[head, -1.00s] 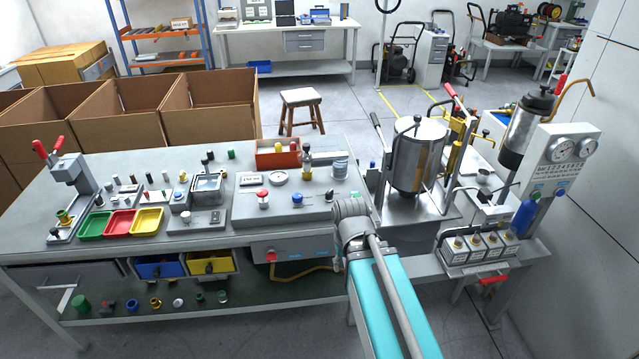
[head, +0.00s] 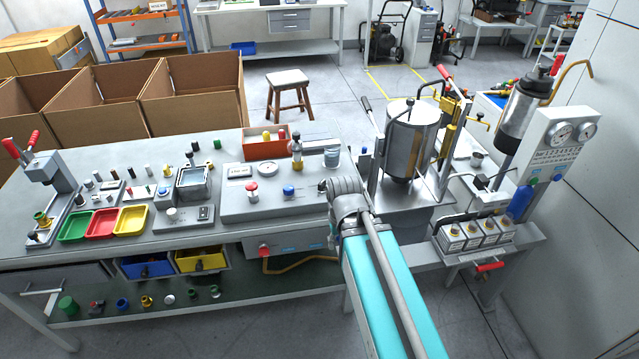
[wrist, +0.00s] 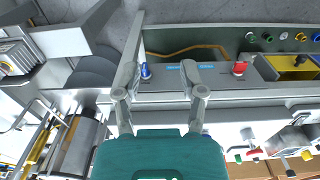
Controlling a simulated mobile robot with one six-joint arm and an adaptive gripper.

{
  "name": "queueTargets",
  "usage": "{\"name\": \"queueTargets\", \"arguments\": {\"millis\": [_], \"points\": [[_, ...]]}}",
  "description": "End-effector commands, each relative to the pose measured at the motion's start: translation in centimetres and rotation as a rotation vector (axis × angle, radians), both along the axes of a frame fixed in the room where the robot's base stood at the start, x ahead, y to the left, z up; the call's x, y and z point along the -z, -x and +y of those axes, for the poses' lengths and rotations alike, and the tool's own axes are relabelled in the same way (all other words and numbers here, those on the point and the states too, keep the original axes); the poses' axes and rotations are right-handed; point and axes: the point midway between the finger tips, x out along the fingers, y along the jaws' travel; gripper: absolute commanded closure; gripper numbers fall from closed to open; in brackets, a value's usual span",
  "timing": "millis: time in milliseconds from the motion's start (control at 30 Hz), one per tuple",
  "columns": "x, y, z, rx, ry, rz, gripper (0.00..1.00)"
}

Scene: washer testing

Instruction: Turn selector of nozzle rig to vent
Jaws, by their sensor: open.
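A white control panel (head: 292,246) is set under the front edge of the bench, with a red knob (head: 265,250) at its left and blue labels. In the wrist view the same panel (wrist: 190,85) shows the red knob (wrist: 240,68) and a blue knob (wrist: 145,71). The blue knob appears between the two fingers of my gripper (wrist: 163,62), which are wide apart and empty; I cannot tell how far beyond the fingertips it is. Which knob is the vent selector cannot be read. In the head view my arm hides the blue knob and most of my gripper.
Above the panel a grey top plate (head: 265,207) carries a red knob, a gauge and a blue knob. A blue bin (head: 146,266) and a yellow bin (head: 203,260) hang to the left. A steel tank (head: 408,140) and a row of small boxes (head: 473,235) stand to the right.

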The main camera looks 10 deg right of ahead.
Motion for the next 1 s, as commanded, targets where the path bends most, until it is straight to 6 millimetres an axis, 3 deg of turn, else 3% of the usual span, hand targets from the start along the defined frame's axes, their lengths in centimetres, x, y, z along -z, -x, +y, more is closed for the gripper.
{"name": "queueTargets", "arguments": {"millis": [167,267,367,700,833,1000], "points": [[-0.8,-2.1,0.0,0.042,0.000,0.000,0.47],[-1.7,-4.6,-0.7,0.105,0.000,0.000,0.47],[-3.0,-8.1,-0.7,0.191,0.000,0.000,0.47],[-7.8,-22.5,-0.6,0.572,0.000,0.000,0.47],[-9.0,-26.4,-0.6,0.688,0.000,0.000,0.47],[-9.6,-28.9,-0.6,0.772,0.000,0.000,0.47]]}}
